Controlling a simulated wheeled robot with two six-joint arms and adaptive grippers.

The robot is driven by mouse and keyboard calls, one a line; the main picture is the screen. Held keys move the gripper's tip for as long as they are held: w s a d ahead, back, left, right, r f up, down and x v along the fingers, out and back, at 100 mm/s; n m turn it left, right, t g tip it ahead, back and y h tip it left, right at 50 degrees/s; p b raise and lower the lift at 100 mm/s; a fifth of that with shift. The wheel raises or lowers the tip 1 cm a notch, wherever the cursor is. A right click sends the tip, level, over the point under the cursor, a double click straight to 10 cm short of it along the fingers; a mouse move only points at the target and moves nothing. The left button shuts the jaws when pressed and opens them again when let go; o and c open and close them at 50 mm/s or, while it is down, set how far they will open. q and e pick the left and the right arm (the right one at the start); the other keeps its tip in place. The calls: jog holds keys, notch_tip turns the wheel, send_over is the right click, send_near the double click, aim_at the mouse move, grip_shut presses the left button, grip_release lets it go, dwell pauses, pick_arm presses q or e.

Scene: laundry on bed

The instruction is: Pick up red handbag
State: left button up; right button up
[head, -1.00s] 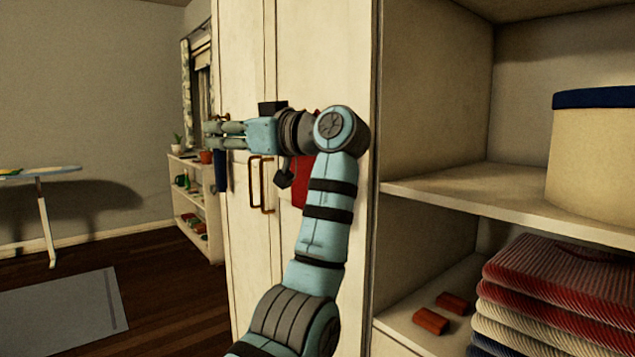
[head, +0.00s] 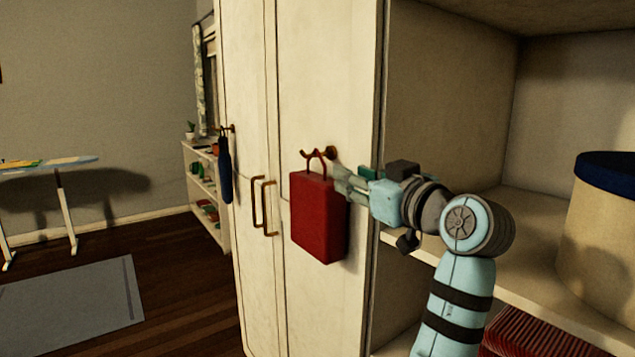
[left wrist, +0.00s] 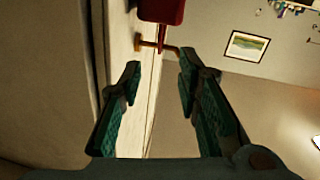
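The red handbag (head: 319,216) hangs by its handle from a brass hook (head: 320,153) on the cream wardrobe door. My left gripper (head: 345,184) is just right of the bag's upper part, pointing left towards it. In the head view its fingertips are close to the bag's right edge, and I cannot tell whether they touch. In the left wrist view the gripper (left wrist: 160,72) is open, with nothing between its fingers. The bag (left wrist: 161,10) shows there at the top edge, beyond the fingertips and mostly cut off. My right gripper is not in view.
The wardrobe door (head: 318,85) stands close beside the gripper, with brass handles (head: 264,206) left of the bag. A blue item (head: 225,168) hangs farther left. Open shelves with a round box (head: 605,225) are on the right.

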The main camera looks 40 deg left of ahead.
aim_at(324, 163)
pick_arm(q)
jog(key=p+x, duration=0.1)
jog(key=x, duration=0.9)
jog(key=shift+d, duration=0.15)
grip_shut()
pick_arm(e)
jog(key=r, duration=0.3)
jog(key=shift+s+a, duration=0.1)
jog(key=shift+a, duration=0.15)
